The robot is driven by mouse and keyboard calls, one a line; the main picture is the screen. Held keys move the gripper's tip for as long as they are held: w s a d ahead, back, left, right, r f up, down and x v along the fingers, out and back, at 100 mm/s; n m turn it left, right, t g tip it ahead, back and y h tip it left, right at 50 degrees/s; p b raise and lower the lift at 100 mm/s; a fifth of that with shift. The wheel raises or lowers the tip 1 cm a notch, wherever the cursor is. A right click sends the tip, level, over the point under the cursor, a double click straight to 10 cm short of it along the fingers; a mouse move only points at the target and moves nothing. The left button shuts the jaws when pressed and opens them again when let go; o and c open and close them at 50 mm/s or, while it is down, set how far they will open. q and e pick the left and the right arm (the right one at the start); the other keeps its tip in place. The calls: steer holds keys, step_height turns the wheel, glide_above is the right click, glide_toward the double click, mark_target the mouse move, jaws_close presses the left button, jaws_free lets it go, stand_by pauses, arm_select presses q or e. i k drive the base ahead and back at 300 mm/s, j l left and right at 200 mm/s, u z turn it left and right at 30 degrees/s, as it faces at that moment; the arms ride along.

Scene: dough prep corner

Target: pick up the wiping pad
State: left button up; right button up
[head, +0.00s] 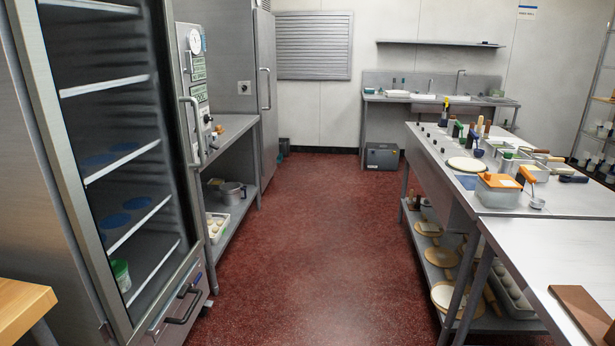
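I cannot pick out the wiping pad with certainty. A flat blue patch (467,182) lies on the near left part of the steel worktable (540,203) at the right, beside a round pale board (466,164). It is too small to tell whether it is the pad. Small items on the far sink counter (430,98) are also too small to name surely. Neither of my grippers is in view.
Red floor (290,230) runs clear down the middle to a grey box (381,156) by the back wall. A tall open-shelved cabinet (125,170) stands at the left. An orange-lidded container (499,190) and several tools crowd the worktable. A wooden tabletop (20,305) juts in at lower left.

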mark_target(219, 131)
steer(key=i+u, duration=0.15)
steer(key=i, duration=0.65)
steer(key=i+l+u, duration=0.15)
steer(key=i, duration=0.7)
steer(key=i+u, duration=0.2)
steer(key=i, duration=0.3)
steer(key=i+u, duration=0.2)
steer(key=i, duration=0.3)
steer(key=i+l+u, duration=0.25)
steer(key=i, duration=0.25)
steer(key=i+l+u, duration=0.2)
steer(key=i+l, duration=0.3)
steer(key=i+l+u, duration=0.25)
steer(key=i+l, duration=0.25)
steer(key=l, duration=0.15)
